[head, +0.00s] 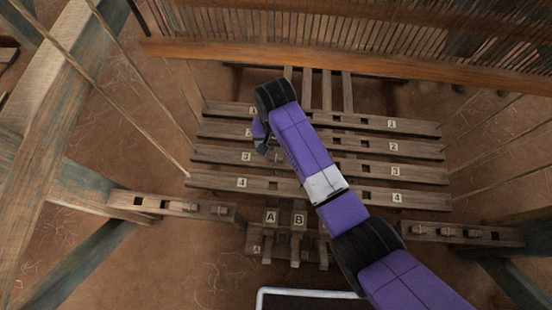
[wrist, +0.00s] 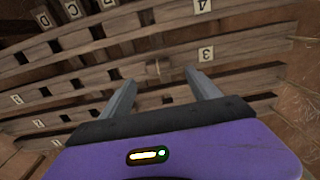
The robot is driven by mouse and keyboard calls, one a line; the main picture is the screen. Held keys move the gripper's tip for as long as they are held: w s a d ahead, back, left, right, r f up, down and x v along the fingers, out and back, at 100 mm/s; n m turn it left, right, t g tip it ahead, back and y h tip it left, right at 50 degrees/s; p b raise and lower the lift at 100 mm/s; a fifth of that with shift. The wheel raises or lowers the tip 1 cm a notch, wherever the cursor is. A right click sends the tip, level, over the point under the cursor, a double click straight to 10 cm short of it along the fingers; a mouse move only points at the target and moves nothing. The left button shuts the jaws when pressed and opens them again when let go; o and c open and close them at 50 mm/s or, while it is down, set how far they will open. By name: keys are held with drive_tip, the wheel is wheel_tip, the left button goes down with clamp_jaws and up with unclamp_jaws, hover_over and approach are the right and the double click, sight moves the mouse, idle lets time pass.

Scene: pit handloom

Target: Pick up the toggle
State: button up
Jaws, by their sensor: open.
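Small wooden pegs that look like toggles (head: 190,207) lie in the notched rack at left in the head view. Similar pegs (head: 473,233) lie in the right rack. I cannot tell for certain which one is the toggle meant. My gripper (head: 262,146) is over the left half of the numbered wooden bars, near bar 3. My purple arm hides part of the bars. In the wrist view the two grey fingers of my gripper (wrist: 162,80) are apart, above the bars. Nothing is clearly held between them.
Bars numbered 1 to 4 (head: 405,172) with dark slots span the middle. Lettered wooden pieces (head: 299,220) stand in front of them. The left rack (head: 125,199) and right rack (head: 510,237) flank the bars. A reed beam (head: 350,52) crosses the back; slanting cords run down both sides.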

sight(276, 157)
drive_tip(key=f+b, duration=0.3)
drive_tip(key=f, duration=0.4)
drive_tip(key=shift+d, duration=0.2)
drive_tip(key=c, duration=1.4)
